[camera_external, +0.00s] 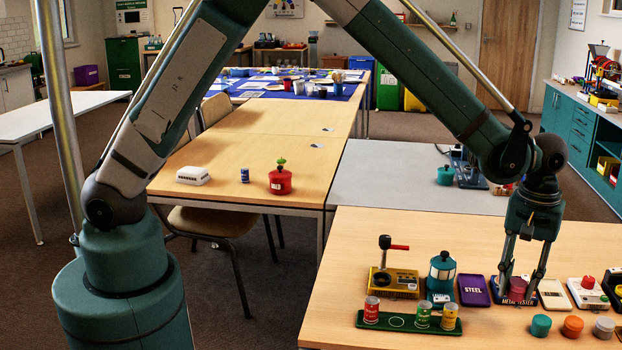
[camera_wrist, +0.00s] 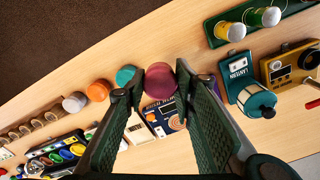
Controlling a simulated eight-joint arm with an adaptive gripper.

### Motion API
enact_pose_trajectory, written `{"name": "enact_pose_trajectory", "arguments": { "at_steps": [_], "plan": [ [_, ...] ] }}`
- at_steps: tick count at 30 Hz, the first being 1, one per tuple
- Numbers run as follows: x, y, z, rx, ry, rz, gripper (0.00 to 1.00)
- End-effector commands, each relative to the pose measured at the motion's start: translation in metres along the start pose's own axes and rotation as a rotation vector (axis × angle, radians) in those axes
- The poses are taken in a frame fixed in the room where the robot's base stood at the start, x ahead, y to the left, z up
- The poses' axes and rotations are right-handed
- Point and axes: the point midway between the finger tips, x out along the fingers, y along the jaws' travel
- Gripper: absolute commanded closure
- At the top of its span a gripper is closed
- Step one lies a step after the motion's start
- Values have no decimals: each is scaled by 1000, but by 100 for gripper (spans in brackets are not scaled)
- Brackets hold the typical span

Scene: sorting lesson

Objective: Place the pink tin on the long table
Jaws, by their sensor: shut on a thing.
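The pink tin (camera_external: 517,286) is a small round tin between the fingertips of my gripper (camera_external: 516,291), which is shut on it. The tin is right over the blue metal tester (camera_external: 511,299); whether it touches the tester I cannot tell. In the wrist view the pink tin (camera_wrist: 160,78) sits between the two fingers of my gripper (camera_wrist: 156,86), its round top showing. The long table (camera_external: 250,147) is wooden and runs back from the middle left of the external view. Its near end carries a red pot, a blue tin and a white box.
Around the tester are a purple steel tray (camera_external: 474,291), a teal lantern (camera_external: 441,275), a yellow device (camera_external: 395,283) and a green rack of cans (camera_external: 400,323). Teal, orange and grey tins (camera_external: 541,325) stand in front. A grey table (camera_external: 390,170) adjoins the long table.

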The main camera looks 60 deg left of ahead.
Motion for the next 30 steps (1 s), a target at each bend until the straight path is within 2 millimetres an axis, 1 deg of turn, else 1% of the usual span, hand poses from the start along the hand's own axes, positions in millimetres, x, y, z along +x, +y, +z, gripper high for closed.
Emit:
{"name": "enact_pose_trajectory", "arguments": {
  "at_steps": [9, 12, 16, 26, 30],
  "plan": [
    [42, 0, 0, 0, 0, 0, 86],
    [52, 0, 0, 0, 0, 0, 86],
    [58, 0, 0, 0, 0, 0, 86],
    [59, 0, 0, 0, 0, 0, 86],
    [68, 0, 0, 0, 0, 0, 86]
  ]
}}
